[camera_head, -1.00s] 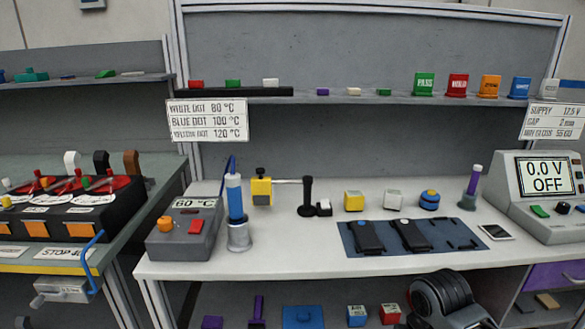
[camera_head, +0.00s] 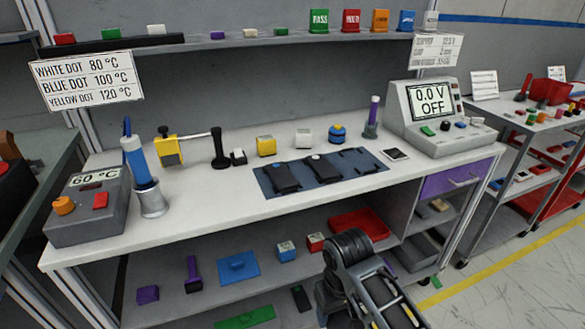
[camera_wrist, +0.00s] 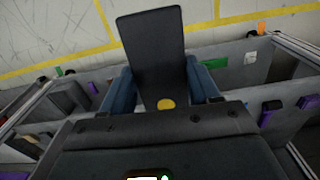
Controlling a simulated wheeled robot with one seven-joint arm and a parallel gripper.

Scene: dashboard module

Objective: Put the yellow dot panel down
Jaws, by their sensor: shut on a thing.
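My gripper (camera_wrist: 163,86) shows in the wrist view, its two blue fingers shut on the sides of the yellow dot panel (camera_wrist: 152,45). The panel is a flat dark plate with a yellow dot near its held end, and its far end sticks out over the floor in that view. In the head view my fingers and this panel are not visible. On the bench lies a blue mat (camera_head: 268,184) with a dark panel (camera_head: 286,178) and another dark panel (camera_head: 323,168) on it. The mat's right-hand place, with dark marks, is bare of a panel.
A small dark-screened device (camera_head: 395,154) lies right of the mat, before the grey power supply (camera_head: 432,118). A grey heater box (camera_head: 88,207) is at left. The bench front strip is clear.

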